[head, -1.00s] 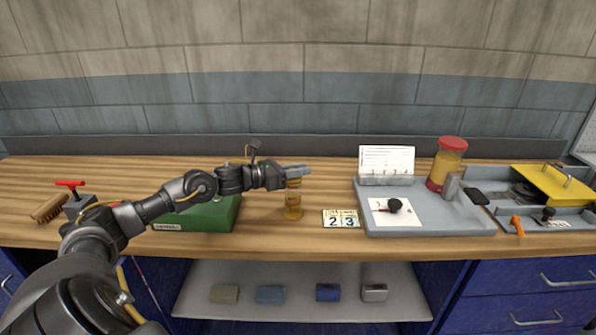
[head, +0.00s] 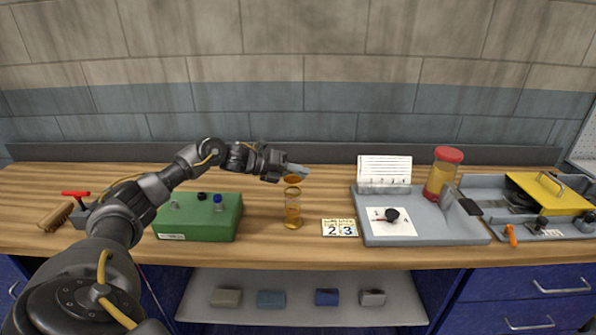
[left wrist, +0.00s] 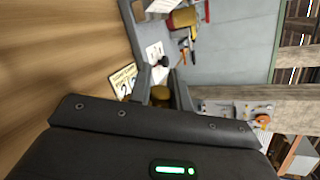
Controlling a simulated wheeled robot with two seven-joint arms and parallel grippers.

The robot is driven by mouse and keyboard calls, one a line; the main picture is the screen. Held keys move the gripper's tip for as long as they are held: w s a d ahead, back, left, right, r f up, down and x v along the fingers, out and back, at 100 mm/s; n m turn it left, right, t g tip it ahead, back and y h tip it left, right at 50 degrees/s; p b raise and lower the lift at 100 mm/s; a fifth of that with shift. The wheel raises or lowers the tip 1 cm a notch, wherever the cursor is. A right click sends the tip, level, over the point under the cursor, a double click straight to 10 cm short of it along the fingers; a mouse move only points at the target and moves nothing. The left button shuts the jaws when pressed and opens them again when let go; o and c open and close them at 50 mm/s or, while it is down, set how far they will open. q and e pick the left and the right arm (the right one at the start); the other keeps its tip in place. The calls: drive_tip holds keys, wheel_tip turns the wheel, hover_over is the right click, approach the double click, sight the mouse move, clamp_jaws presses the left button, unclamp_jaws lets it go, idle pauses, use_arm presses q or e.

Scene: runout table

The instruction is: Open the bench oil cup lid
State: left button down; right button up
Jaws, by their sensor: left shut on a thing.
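The bench oil cup (head: 293,212) is an amber, see-through cylinder standing upright on the wooden bench. Its brass-coloured lid (head: 291,179) is just above the cup's rim, looking raised or tilted; whether it still touches the rim I cannot tell. My left gripper (head: 296,170) is above the cup, shut on the lid. In the left wrist view, the brass lid (left wrist: 160,93) sits between the two fingers of my left gripper (left wrist: 163,84). My right gripper is in neither view.
A green box (head: 212,222) is left of the cup. A date card reading 23 (head: 340,228) lies to its right. Farther right are a grey tray (head: 455,231), a red-lidded jar (head: 442,176) and a yellow-lidded case (head: 548,192). A brush (head: 56,217) lies at far left.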

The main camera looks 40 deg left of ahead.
use_arm(q)
drive_tip(key=shift+w+a+f+n+g+h, duration=0.15)
drive_tip(key=shift+w+n+g+h, duration=0.15)
drive_tip(key=shift+n, duration=0.3)
drive_tip(key=shift+w+a+f+n+g+h, duration=0.1)
drive_tip(key=shift+w+a+n+g+h, duration=0.1)
drive_tip(key=shift+n+g, duration=0.3)
drive_tip(key=shift+w+a+f+n+g+h, duration=0.1)
drive_tip(key=shift+w+a+n+g+h, duration=0.1)
drive_tip(key=shift+n, duration=0.5)
drive_tip(key=c, duration=1.3)
unclamp_jaws()
